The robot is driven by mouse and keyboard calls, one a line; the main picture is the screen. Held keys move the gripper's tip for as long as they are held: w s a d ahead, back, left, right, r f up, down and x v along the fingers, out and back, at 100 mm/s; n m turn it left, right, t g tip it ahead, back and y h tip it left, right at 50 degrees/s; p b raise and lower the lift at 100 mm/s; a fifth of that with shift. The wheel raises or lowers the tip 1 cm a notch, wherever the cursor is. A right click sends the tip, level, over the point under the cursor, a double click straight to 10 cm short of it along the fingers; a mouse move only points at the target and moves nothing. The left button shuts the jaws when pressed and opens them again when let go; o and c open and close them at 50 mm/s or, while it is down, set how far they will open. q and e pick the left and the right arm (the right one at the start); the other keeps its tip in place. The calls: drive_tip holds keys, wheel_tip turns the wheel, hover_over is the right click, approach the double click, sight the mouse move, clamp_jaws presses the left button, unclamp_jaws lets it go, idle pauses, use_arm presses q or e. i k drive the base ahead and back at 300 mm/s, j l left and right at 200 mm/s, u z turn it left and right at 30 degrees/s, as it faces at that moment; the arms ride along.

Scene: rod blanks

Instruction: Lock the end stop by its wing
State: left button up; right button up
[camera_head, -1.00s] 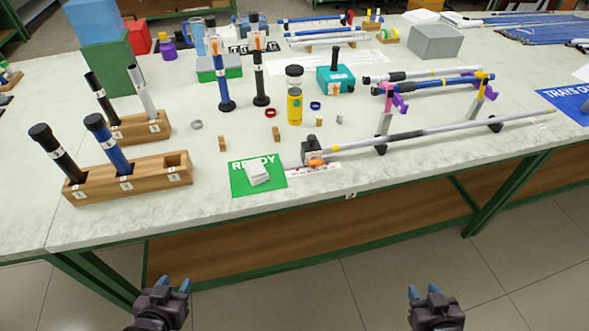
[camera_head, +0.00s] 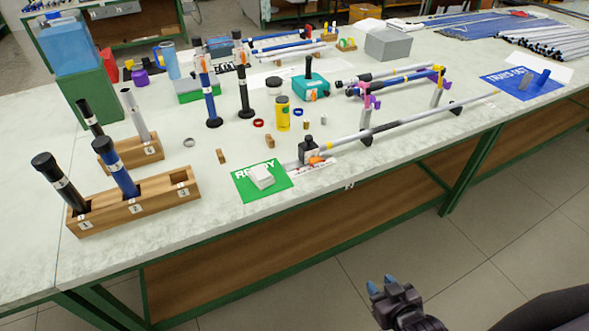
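The end stop (camera_head: 308,148) is a small black block at the near left end of a long grey rod (camera_head: 390,127) lying along the front of the bench. Its orange wing (camera_head: 318,160) shows low on its near side. My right gripper (camera_head: 382,285) is low in front of the bench, over the floor, well apart from the end stop. Its blue-tipped fingers stand apart with nothing between them. My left gripper is out of view.
Wooden holders with upright tubes (camera_head: 150,206) stand at the left. A yellow can (camera_head: 283,114) and small rings stand behind. A blue tray mat (camera_head: 510,90) lies far right.

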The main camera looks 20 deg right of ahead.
sight(313, 160)
drive_tip(key=k+j+u, duration=0.1)
drive_tip(key=j, duration=0.7)
drive_tip(key=k+j+u, duration=0.15)
drive_tip(key=j, duration=0.25)
